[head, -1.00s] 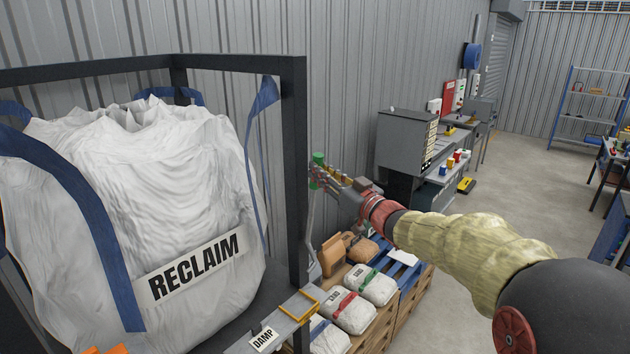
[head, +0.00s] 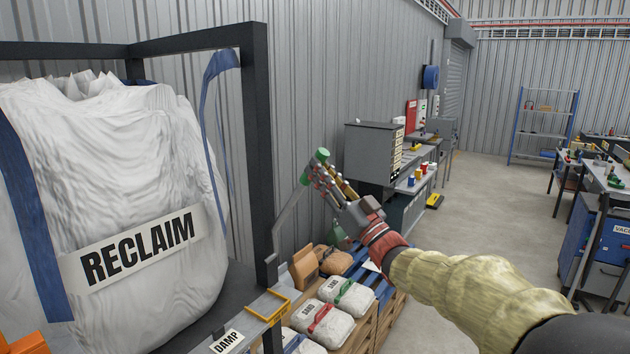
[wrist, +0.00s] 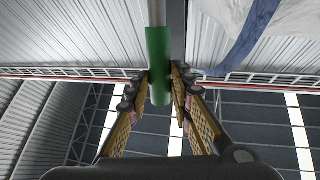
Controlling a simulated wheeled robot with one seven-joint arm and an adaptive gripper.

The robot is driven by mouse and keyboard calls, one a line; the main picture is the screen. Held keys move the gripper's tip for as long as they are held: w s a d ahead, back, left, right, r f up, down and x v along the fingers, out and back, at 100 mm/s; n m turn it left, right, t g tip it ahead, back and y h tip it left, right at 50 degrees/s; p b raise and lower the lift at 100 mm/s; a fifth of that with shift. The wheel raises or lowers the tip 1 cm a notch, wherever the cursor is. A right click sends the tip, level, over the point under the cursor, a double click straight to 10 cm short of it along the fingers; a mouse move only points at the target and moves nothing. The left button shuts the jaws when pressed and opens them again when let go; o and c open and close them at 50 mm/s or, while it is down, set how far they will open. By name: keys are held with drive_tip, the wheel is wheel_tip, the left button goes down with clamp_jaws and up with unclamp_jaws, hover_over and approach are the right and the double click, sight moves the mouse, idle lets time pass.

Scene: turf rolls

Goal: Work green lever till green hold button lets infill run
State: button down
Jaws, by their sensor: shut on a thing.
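The green lever (head: 305,179) has a green grip on a grey rod that slants up from the frame beside the RECLAIM bag. My gripper (head: 317,172) is shut on the green grip near the lever's upper end. In the wrist view, the green grip (wrist: 160,65) sits between the two yellow-padded fingers of my gripper (wrist: 160,88), with the rod leading away to the top. The green hold button cannot be made out in these views.
The white RECLAIM bag (head: 110,180) hangs in a dark frame (head: 259,130) at left. Filled sand bags (head: 322,322) lie on pallets below my arm. A grey cabinet (head: 370,152) and bench stand behind.

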drive_tip(key=shift+s+d+f+t+b, duration=0.15)
drive_tip(key=shift+d+f+t+b, duration=0.15)
drive_tip(key=shift+f+b, duration=0.25)
drive_tip(key=shift+f, duration=0.1)
drive_tip(key=c, duration=2)
unclamp_jaws()
drive_tip(key=shift+c, duration=0.2)
drive_tip(key=shift+o, duration=1.2)
drive_tip(key=shift+s+d, duration=0.15)
drive_tip(key=shift+d, duration=0.05)
drive_tip(key=shift+o, duration=1.1)
drive_tip(key=shift+a+r, duration=0.1)
drive_tip(key=shift+r, duration=0.1)
drive_tip(key=v, duration=1.2)
